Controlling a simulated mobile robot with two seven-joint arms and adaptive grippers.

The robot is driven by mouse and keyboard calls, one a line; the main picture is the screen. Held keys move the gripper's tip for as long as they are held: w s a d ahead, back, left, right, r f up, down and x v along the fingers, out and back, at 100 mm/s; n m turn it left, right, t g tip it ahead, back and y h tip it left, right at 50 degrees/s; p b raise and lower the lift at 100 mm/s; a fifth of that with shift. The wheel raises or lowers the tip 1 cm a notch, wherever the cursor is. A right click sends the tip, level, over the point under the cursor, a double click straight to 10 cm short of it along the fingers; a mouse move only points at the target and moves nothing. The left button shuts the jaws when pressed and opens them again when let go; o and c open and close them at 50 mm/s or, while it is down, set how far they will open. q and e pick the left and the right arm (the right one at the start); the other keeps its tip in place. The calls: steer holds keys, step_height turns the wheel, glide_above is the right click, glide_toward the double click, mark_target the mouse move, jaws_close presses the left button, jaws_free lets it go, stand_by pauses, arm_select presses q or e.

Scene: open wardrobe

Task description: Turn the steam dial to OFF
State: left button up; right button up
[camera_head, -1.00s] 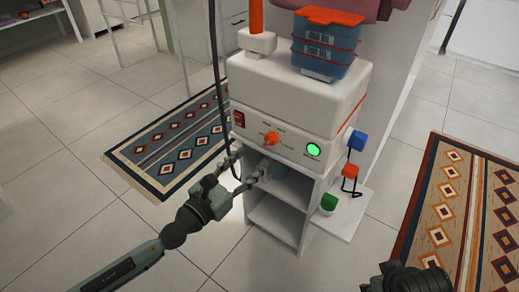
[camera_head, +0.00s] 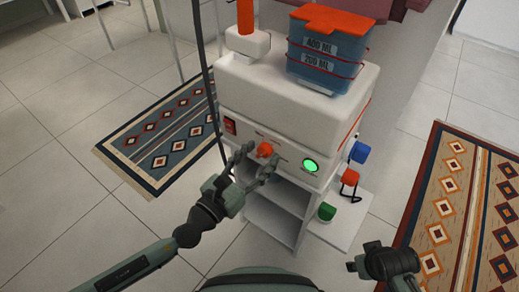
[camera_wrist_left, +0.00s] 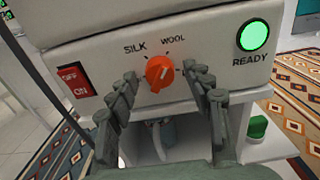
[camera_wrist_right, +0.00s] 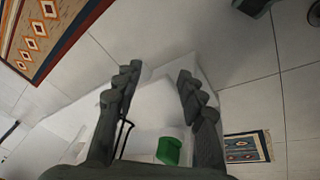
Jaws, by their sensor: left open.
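The steam dial is an orange knob (camera_head: 265,149) on the white front panel of the steam station. It shows large in the left wrist view (camera_wrist_left: 158,72), below the labels SILK and WOOL; a label to its right is partly hidden by a finger. I cannot tell its exact setting. My left gripper (camera_head: 257,160) is open, its fingers on either side of the dial with no clear contact. My right gripper (camera_head: 352,264) is at the lower right, away from the station; the right wrist view shows its fingers (camera_wrist_right: 160,70) apart and empty.
A red OFF/ON switch (camera_wrist_left: 74,81) sits left of the dial and a lit green READY light (camera_wrist_left: 253,34) right. A blue water tank (camera_head: 325,55) stands on top. A cable (camera_head: 211,85) hangs at the left. Blue, red and green fittings (camera_head: 326,212) are at the right side.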

arm_select(q)
jaws_close()
arm_select(e)
steer(key=shift+s, duration=0.1)
